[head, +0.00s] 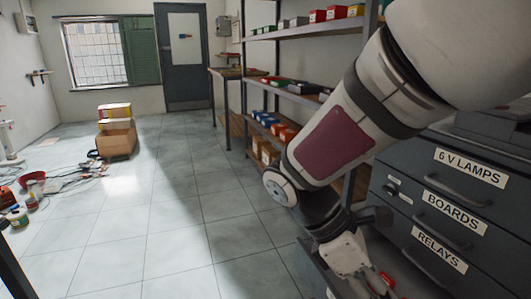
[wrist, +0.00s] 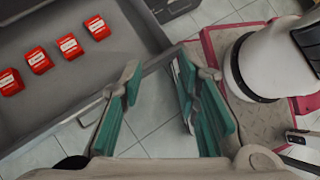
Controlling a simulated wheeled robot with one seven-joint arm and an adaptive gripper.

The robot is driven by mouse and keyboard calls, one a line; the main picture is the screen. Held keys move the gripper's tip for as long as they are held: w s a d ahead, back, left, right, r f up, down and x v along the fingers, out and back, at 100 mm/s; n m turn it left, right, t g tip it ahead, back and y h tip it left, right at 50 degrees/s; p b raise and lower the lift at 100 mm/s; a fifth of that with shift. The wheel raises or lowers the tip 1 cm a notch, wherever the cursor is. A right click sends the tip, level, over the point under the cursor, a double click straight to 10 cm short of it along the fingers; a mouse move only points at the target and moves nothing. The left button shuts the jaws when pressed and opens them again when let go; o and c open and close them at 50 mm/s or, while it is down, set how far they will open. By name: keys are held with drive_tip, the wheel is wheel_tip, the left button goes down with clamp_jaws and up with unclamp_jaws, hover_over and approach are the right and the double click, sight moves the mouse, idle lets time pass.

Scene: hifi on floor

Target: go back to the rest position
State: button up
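My gripper (wrist: 156,76) is open, with its two teal finger pads apart and nothing between them. In the wrist view it is over the front edge of an open grey drawer (wrist: 95,110), and floor tiles show between and below the fingers. Several small red packets (wrist: 70,46) with white labels lie in the drawer, left of and beyond the fingers. In the head view my arm reaches down at the right, in front of the grey drawer cabinet (head: 400,219). The fingertips are cut off or hidden there.
The cabinet's closed drawers read 6 V LAMPS, BOARDS and RELAYS. A shelf unit (head: 310,29) with coloured boxes stands behind my arm. Cardboard boxes (head: 116,138) and scattered items with cables (head: 75,178) lie on the left floor. The middle tiled floor (head: 170,220) is clear.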

drive_tip(key=s+r+m+t+y, duration=0.2)
drive_tip(key=s+r+m+y, duration=0.15)
drive_tip(key=s+m, duration=0.45)
drive_tip(key=s+r+m+t+y, duration=0.2)
drive_tip(key=s+m+y, duration=0.2)
drive_tip(key=s+m, duration=0.45)
wheel_tip(320, 180, up, 28)
drive_tip(key=d+t+p, duration=0.1)
drive_tip(key=t+p, duration=0.2)
drive_tip(key=p, duration=2.3)
drive_tip(key=shift+f+t, duration=0.15)
drive_tip(key=shift+t, duration=0.15)
drive_tip(key=shift+d+n, duration=0.1)
drive_tip(key=shift+n, duration=0.15)
